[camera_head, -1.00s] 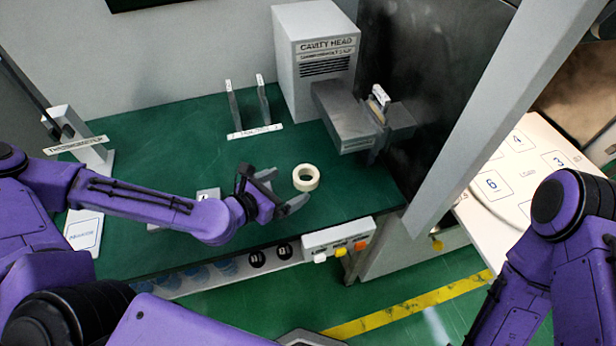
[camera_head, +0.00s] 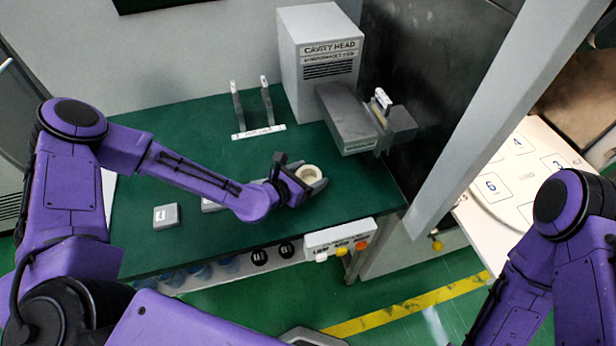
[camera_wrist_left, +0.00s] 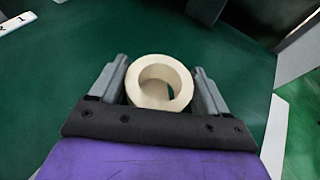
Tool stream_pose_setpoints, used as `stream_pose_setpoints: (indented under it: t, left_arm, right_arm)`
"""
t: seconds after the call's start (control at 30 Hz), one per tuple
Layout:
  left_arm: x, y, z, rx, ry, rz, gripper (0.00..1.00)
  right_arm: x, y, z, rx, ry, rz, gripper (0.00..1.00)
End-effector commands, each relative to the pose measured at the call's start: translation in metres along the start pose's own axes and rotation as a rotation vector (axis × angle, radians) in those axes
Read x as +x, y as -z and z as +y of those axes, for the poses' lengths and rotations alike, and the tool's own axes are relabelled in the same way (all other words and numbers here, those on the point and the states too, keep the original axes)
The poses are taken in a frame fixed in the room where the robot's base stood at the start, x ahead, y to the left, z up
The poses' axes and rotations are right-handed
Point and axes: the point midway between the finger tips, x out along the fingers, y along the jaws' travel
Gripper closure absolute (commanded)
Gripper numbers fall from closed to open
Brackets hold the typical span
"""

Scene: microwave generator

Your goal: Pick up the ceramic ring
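The ceramic ring (camera_head: 309,173) is a thick cream-white ring on the green bench top (camera_head: 190,120), near its front right part. My left gripper (camera_head: 302,178) is at the ring. In the left wrist view the ring (camera_wrist_left: 144,82) sits between the two grey fingers of my left gripper (camera_wrist_left: 160,85), with a narrow gap showing on each side. The fingers are open, and the ring's near edge lies close to the dark palm. My right arm is at the lower right of the head view, but its gripper is outside the picture.
A grey cavity head box (camera_head: 320,60) with a grey block (camera_head: 347,115) stands behind and right of the ring. A two-post rack (camera_head: 253,108) stands behind it. A button panel (camera_head: 340,238) is on the bench front.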

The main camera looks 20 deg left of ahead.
Motion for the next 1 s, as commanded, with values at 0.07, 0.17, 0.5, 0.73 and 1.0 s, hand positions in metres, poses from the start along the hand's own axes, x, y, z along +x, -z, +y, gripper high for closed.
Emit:
stream_pose_setpoints:
  t: [0.07,0.17,0.5,0.73,1.0]
  left_arm:
    - [0.000,0.000,0.000,0.000,0.000,0.000,0.59]
    - [0.000,0.000,0.000,0.001,0.000,-0.001,0.59]
    - [-0.007,-0.019,0.001,0.001,-0.001,-0.005,0.59]
    - [-0.038,-0.056,-0.026,0.000,0.004,-0.006,0.59]
    - [-0.078,-0.084,-0.068,0.003,0.003,0.003,0.59]
  right_arm:
    - [0.000,0.000,0.000,0.000,0.000,0.000,0.57]
    - [0.000,0.000,0.000,0.000,0.000,0.000,0.57]
    - [0.000,0.000,0.000,0.000,0.000,0.000,0.57]
    - [0.007,-0.003,-0.001,0.000,0.000,0.000,0.57]
    - [0.006,-0.003,0.000,0.000,0.000,-0.001,0.57]
